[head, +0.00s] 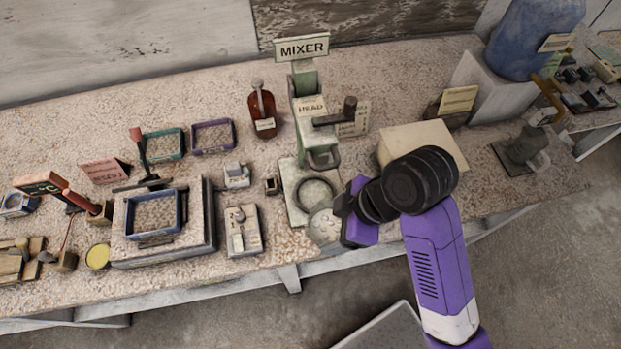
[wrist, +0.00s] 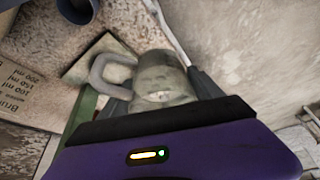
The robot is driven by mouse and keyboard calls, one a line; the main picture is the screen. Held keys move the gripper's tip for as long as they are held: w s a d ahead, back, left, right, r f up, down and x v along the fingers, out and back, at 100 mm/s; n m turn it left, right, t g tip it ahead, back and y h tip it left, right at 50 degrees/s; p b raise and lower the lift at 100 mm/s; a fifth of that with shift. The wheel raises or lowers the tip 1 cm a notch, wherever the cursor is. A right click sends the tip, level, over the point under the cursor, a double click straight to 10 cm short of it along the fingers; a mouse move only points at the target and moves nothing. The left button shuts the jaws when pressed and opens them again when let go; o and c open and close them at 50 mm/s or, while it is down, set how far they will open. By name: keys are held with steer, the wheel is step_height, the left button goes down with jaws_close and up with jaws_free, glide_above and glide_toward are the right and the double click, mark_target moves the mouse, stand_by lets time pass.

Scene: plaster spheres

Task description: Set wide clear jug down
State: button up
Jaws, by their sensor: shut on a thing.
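The wide clear jug (wrist: 160,80) is see-through with a grey loop handle (wrist: 108,76) on its left in the wrist view. My gripper (wrist: 165,98) is shut on its body, one dark finger on each side. In the head view the jug (head: 324,227) shows as a pale round see-through shape at the counter's front edge, just in front of the mixer's base. My gripper (head: 343,218) is at its right side, partly hidden by my wrist. I cannot tell whether the jug's bottom touches anything.
The green mixer (head: 308,95), with a dark ring (head: 317,192) on its base, stands behind the jug. A switch box (head: 243,230) is to the left. A pale box (head: 415,143) stands behind my arm. A dark jug (head: 525,147) sits on a mat at right.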

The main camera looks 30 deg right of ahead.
steer(key=w+d+f, duration=0.1)
steer(key=w, duration=0.2)
steer(key=w+d+f+p, duration=0.1)
steer(key=w+f, duration=0.1)
steer(key=w, duration=0.1)
steer(key=w+d+f, duration=0.1)
steer(key=w+f, duration=0.1)
steer(key=w, duration=0.1)
steer(key=shift+w+d, duration=0.1)
steer(key=shift+w, duration=0.2)
steer(key=shift+w+d+f+p, duration=0.25)
steer(key=shift+w+f, duration=0.2)
steer(key=shift+w, duration=0.15)
steer(key=shift+w+d+f+p, duration=0.15)
steer(key=shift+w+f+p, duration=0.1)
steer(key=shift+w+f, duration=0.45)
steer(key=shift+w, duration=0.05)
steer(key=o, duration=1.9)
steer(key=shift+f, duration=0.15)
steer(key=shift+o, duration=0.2)
